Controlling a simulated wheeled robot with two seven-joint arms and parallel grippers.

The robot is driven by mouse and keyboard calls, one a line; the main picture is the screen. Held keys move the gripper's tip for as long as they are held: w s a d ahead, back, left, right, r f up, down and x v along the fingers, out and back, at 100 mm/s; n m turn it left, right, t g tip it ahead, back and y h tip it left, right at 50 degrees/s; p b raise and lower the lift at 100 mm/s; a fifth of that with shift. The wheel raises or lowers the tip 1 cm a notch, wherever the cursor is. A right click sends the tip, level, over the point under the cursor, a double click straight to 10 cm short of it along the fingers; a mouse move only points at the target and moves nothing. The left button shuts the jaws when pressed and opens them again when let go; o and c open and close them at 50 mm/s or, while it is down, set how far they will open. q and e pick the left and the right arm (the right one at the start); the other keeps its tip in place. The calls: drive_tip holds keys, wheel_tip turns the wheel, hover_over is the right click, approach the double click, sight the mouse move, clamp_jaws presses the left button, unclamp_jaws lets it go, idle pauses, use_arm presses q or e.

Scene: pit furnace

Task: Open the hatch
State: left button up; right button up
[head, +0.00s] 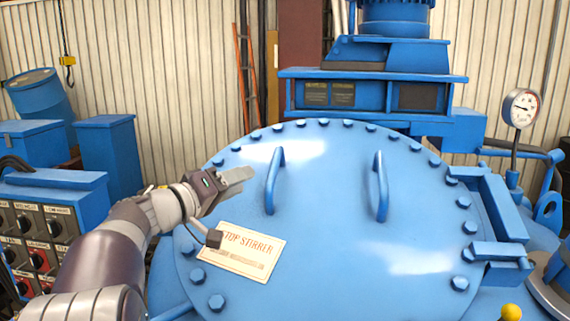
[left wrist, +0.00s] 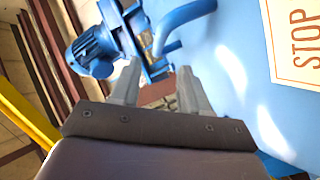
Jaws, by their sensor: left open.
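The hatch (head: 330,230) is a large round blue lid with bolts around its rim, and it looks shut. Two blue upright handles stand on it, a left handle (head: 272,182) and a right handle (head: 381,188). Hinge-like blue brackets (head: 500,215) sit at its right edge. My left gripper (head: 238,176) is over the lid's left part, just left of the left handle and apart from it. In the left wrist view its jaws (left wrist: 157,88) are open with nothing between them. A curved blue bar (left wrist: 180,18) shows beyond the fingertips. My right gripper is out of view.
A "STOP STIRRER" sign (head: 242,252) lies on the lid below my left wrist. A control panel (head: 45,232) stands at the left. A pressure gauge (head: 521,107) stands at the right. A blue motor housing (head: 375,90) is behind the lid.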

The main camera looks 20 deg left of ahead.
sight(271, 167)
use_arm(q)
drive_tip(key=p+x, duration=0.2)
drive_tip(key=x, duration=0.8)
drive_tip(key=shift+w+f, duration=0.15)
drive_tip(key=shift+d+r, duration=0.2)
drive_tip(key=shift+r, duration=0.1)
drive_tip(key=shift+w+f, duration=0.3)
drive_tip(key=shift+w, duration=0.15)
drive_tip(key=shift+c, duration=0.3)
clamp_jaws()
drive_tip(key=shift+r, duration=0.15)
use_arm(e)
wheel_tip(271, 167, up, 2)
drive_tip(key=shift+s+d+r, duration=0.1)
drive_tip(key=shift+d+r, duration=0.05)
